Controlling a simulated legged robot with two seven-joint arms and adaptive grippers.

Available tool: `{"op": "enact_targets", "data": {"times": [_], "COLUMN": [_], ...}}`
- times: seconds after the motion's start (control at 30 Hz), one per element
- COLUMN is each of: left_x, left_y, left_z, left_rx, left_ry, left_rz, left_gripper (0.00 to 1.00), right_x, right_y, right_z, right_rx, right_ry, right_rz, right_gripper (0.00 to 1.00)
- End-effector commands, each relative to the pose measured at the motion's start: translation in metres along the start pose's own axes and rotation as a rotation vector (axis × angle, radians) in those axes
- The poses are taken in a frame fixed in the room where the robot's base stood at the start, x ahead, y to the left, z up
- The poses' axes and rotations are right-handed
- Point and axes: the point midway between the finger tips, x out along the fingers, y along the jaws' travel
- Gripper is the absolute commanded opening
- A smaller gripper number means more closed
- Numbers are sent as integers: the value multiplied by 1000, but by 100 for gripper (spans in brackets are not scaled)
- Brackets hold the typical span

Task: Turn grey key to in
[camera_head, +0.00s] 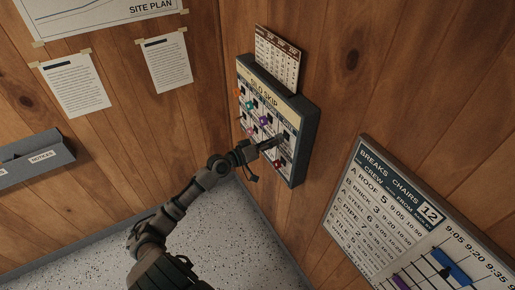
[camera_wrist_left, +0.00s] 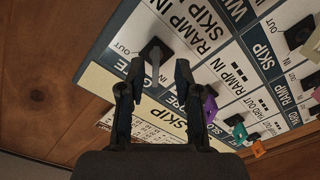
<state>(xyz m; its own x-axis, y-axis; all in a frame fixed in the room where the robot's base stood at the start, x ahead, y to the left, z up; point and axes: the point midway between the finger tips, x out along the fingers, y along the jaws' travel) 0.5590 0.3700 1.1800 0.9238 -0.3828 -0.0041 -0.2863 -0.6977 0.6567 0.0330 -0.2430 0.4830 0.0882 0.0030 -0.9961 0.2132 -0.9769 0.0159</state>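The key board (camera_head: 300,115), titled SILO SKIP, hangs on the wood wall and carries several coloured keys. My left gripper (camera_head: 277,143) reaches the lower right part of its face. In the left wrist view the grey key (camera_wrist_left: 154,62) sticks out of a dark square lock, with OUT printed on its left and IN at its lower right. My left gripper (camera_wrist_left: 160,72) is open, with one fingertip on each side of the grey key and gaps visible. The gripper hides this key in the head view. My right gripper is not in view.
On the same board, a purple key (camera_wrist_left: 209,105), a teal key (camera_wrist_left: 240,132) and an orange key (camera_wrist_left: 258,149) lie to the right in the wrist view. A red key (camera_head: 278,164) is just below my gripper. A crew board (camera_head: 428,215) stands at the right.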

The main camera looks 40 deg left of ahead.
Motion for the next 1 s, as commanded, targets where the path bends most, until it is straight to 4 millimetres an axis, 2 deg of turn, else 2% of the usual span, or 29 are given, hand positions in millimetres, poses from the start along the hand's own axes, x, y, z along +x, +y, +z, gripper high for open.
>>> {"op": "enact_targets", "data": {"times": [0.2, 0.43, 0.6, 1.0], "left_x": [-46, -81, -89, -89], "left_y": [-4, -5, -4, -4], "left_z": [2, 1, 1, 1], "left_rx": [-6, -6, -4, -3], "left_ry": [-3, -2, -3, -2], "left_rz": [-3, -3, -2, -2], "left_gripper": [33, 33, 33, 33], "right_x": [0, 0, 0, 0], "right_y": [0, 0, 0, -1], "right_z": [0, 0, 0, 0], "right_rx": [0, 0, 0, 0], "right_ry": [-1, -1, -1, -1], "right_rz": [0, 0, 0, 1], "right_gripper": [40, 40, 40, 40]}}
